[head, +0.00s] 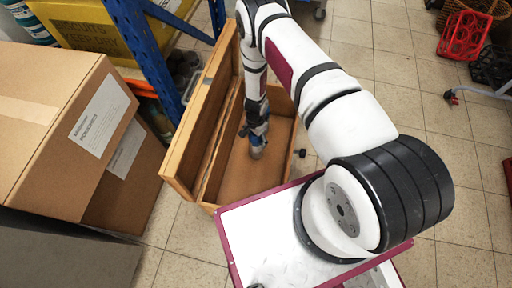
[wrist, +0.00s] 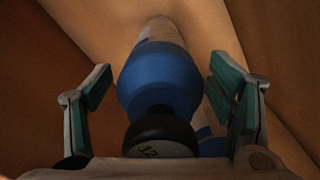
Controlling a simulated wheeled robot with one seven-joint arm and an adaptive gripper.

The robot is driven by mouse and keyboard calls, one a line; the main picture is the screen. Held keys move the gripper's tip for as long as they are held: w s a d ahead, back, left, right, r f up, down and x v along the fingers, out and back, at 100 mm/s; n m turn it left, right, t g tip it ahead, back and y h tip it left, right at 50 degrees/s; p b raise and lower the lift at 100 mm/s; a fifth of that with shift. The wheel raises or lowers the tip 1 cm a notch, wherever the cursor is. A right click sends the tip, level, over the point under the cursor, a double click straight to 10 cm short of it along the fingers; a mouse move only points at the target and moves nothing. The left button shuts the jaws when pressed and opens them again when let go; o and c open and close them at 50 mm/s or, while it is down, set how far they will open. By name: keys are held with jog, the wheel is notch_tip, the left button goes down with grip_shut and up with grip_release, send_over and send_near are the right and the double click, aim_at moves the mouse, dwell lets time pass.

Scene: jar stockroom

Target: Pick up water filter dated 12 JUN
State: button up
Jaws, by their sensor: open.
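The water filter (wrist: 160,80) has a rounded blue body, a pale far end and a black cap. The cap's label reads "12"; the rest of the date is cut off from view. My gripper (wrist: 161,78) is open in the wrist view, with one teal-padded finger on each side of the blue body and visible gaps between. In the head view my gripper (head: 258,128) is down inside an open wooden chest (head: 282,158).
A white and blue object (wrist: 209,135) shows partly behind the filter at right; I cannot tell what it is. The chest's raised wooden lid (head: 197,140) stands left of my arm. Cardboard boxes (head: 60,125) and a blue rack post (head: 145,60) are further left.

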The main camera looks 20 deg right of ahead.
jog(key=shift+c, duration=0.6)
jog(key=shift+r, duration=0.1)
grip_shut()
